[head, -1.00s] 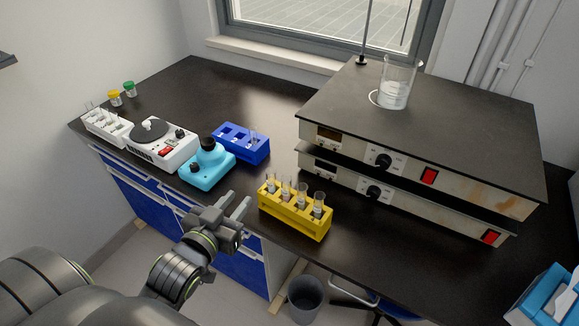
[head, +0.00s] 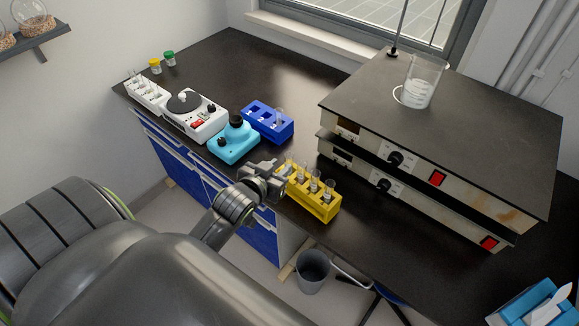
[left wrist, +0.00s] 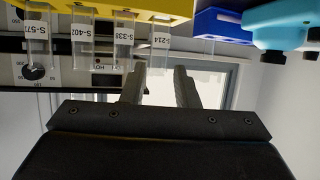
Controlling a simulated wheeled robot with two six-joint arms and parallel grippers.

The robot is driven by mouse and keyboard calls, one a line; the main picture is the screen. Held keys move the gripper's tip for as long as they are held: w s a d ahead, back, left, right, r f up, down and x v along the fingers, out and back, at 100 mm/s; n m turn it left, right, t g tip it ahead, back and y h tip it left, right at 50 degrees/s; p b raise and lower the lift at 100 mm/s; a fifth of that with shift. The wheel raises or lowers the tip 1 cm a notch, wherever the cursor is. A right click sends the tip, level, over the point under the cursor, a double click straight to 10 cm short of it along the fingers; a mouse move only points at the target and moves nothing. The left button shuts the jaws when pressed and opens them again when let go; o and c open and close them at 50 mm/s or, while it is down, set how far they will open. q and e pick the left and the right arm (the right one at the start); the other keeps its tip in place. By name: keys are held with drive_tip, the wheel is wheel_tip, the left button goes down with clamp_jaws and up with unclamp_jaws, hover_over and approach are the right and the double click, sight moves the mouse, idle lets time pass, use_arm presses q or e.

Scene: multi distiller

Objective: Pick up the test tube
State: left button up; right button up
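Several clear test tubes with white labels stand in a yellow rack (head: 322,207) near the table's front edge. My left gripper (head: 284,170) is at the rack's left end, close to the end test tube (head: 291,164). In the left wrist view, which is upside down, the two fingers (left wrist: 160,84) are apart with nothing gripped. The yellow rack (left wrist: 150,8) shows at that view's top. My right gripper is not in view.
A blue rack (head: 285,133) with a tube and a light-blue device (head: 233,144) stand left of the yellow rack. A white stirrer (head: 208,123) and white rack (head: 146,92) are farther left. Stacked hotplates (head: 430,120) bearing a beaker (head: 424,82) stand behind right.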

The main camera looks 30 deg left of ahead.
sight(287, 161)
use_arm(q)
drive_tip(key=shift+x, duration=1.55)
drive_tip(key=shift+w+f+p, duration=0.15)
drive_tip(key=shift+w+p, duration=0.3)
drive_tip(key=shift+w, duration=0.05)
drive_tip(key=shift+p+x, duration=0.4)
drive_tip(key=shift+x, duration=1.65)
drive_tip(key=shift+s+f, duration=0.1)
drive_tip(key=shift+f, duration=0.05)
clamp_jaws()
